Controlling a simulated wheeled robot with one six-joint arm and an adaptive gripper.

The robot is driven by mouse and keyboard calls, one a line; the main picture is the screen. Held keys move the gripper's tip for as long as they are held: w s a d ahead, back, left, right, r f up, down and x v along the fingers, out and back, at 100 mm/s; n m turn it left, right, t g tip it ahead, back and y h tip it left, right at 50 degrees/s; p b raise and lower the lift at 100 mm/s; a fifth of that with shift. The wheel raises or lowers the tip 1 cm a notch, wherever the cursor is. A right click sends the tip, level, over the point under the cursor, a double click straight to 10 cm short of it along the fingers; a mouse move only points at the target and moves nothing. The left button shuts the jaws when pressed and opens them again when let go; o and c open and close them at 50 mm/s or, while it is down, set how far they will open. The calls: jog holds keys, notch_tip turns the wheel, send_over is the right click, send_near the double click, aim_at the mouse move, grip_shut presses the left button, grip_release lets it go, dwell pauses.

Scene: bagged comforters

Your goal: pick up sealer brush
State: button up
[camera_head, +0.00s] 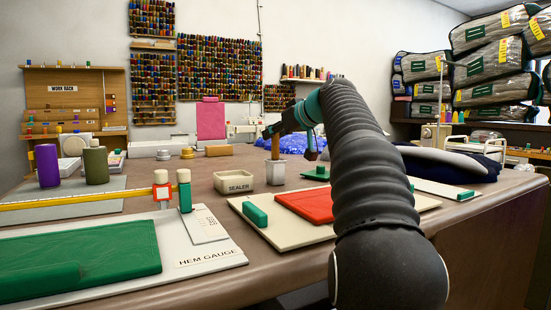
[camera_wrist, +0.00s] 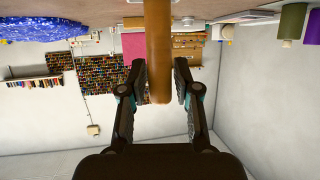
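The sealer brush shows as a brown wooden handle (camera_head: 275,148) standing upright in a small pale cup (camera_head: 276,173). Its lower end is hidden in the cup. My gripper (camera_head: 291,122) is at the upper part of the handle, partly hidden by my arm in the head view. In the wrist view the handle (camera_wrist: 157,45) lies between the two fingers of my gripper (camera_wrist: 160,72). The fingers are apart, with a gap visible on the right side of the handle. A cream tub labelled SEALER (camera_head: 233,183) stands left of the cup.
A red pad (camera_head: 308,205) on a pale board and a green block (camera_head: 255,214) lie in front of the cup. A green-knobbed piece (camera_head: 318,173) is to its right. Blue bundled fabric (camera_head: 312,148) lies behind.

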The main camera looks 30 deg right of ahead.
grip_shut()
